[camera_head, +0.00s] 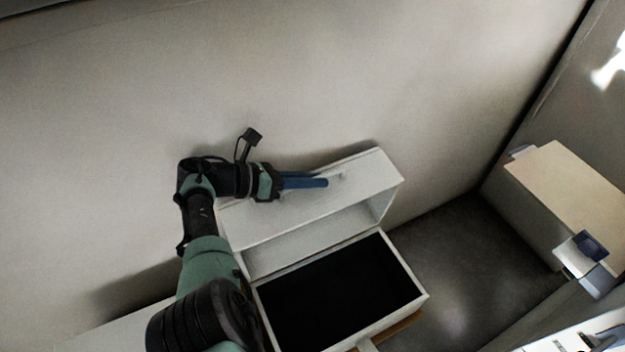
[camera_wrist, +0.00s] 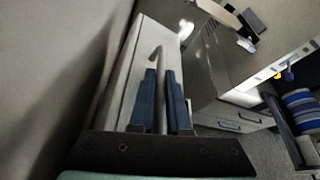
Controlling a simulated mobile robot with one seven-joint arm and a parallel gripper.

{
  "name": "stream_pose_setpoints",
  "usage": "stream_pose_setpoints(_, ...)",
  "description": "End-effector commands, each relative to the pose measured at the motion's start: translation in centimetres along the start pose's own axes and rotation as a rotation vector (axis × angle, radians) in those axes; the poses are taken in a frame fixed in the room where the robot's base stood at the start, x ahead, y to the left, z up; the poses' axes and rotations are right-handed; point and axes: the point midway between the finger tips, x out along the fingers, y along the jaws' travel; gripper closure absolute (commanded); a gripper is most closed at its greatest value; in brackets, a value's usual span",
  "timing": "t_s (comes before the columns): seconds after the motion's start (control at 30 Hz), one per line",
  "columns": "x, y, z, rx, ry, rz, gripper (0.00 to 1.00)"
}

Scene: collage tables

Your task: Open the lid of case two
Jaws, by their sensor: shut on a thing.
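A white case (camera_head: 405,264) with a black interior stands at the lower middle of the head view; no label shows on it. Its white lid (camera_head: 290,217) is swung up and tilted back near the wall, so the opening is uncovered. The lid also shows in the wrist view (camera_wrist: 130,78). My gripper (camera_head: 325,182) lies along the lid's outer face. Its blue fingers (camera_wrist: 161,98) are shut on the lid's thin handle (camera_wrist: 155,58), with the bar between them. In the head view the fingers hide most of the handle.
A plain wall (camera_head: 330,80) rises close behind the lid. A tan-topped cabinet (camera_head: 570,185) stands at the right, with grey floor (camera_head: 465,255) between it and the case. The wrist view shows drawers (camera_wrist: 235,118) and striped blue items (camera_wrist: 300,110) at right.

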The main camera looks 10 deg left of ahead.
Motion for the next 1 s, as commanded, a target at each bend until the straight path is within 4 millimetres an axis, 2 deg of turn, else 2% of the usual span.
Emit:
stream_pose_setpoints(0.13,0.0,0.1,-0.2,-0.002,0.005,0.003,1.00)
stream_pose_setpoints(0.17,0.0,0.1,-0.3,-0.002,0.005,0.003,0.83)
stream_pose_setpoints(0.23,0.0,0.1,-0.2,-0.002,0.004,0.002,0.73)
stream_pose_setpoints(0.57,-0.3,0.0,-0.1,0.000,0.002,0.002,0.73)
stream_pose_setpoints(0.77,-3.1,0.0,0.2,0.000,-0.001,0.005,0.73)
stream_pose_setpoints(1.0,-8.5,0.1,0.1,-0.001,0.000,0.006,0.73)
